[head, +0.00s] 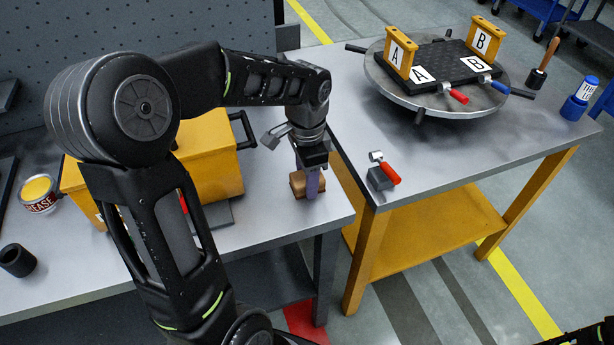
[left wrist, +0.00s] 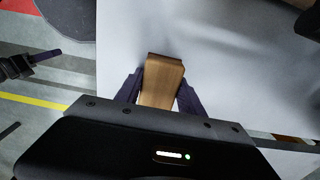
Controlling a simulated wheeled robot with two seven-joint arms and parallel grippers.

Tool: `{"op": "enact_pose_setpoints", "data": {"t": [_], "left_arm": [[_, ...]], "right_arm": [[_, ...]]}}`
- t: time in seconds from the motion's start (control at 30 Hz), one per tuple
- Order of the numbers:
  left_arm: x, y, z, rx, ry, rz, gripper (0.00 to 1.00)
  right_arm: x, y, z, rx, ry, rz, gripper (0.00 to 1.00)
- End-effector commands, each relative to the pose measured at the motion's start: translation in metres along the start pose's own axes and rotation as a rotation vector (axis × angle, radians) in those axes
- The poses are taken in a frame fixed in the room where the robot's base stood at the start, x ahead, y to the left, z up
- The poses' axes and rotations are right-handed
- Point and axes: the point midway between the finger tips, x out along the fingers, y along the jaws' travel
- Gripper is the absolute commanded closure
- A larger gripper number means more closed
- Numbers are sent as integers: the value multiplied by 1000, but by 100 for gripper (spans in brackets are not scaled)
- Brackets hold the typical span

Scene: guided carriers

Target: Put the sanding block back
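The sanding block (head: 300,181) is a brown, wood-coloured block near the front right corner of the left grey bench. My left gripper (head: 312,184) points down over it, one purple finger in front of the block. In the left wrist view the block (left wrist: 162,80) sits between both purple fingers, which appear to touch its sides. Whether its underside touches the bench is hard to tell. My right gripper (left wrist: 42,58) shows small at the left of the left wrist view, over the floor; its finger gap is not clear.
A yellow toolbox (head: 215,158), a grease tin (head: 39,195) and a dark cup (head: 17,261) are on the left bench (head: 270,235). The adjoining table holds a red-handled clamp (head: 383,172), a round turntable (head: 440,101) with lettered yellow brackets, and a blue bottle (head: 577,103).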

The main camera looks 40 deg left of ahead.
Motion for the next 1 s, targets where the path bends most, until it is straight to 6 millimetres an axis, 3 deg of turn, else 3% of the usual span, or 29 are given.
{"op": "enact_pose_setpoints", "data": {"t": [0.27, 0.67, 1.0], "left_arm": [[0, 0, 0, 0, 0, 0, 33], [-9, 0, -1, 0, 2, -2, 33], [-69, -1, -1, 1, 4, -4, 33]], "right_arm": [[0, 0, 0, 0, 0, 0, 64], [-2, -1, 0, 0, 0, 0, 64], [-3, -1, 0, 0, 0, 0, 64]]}}
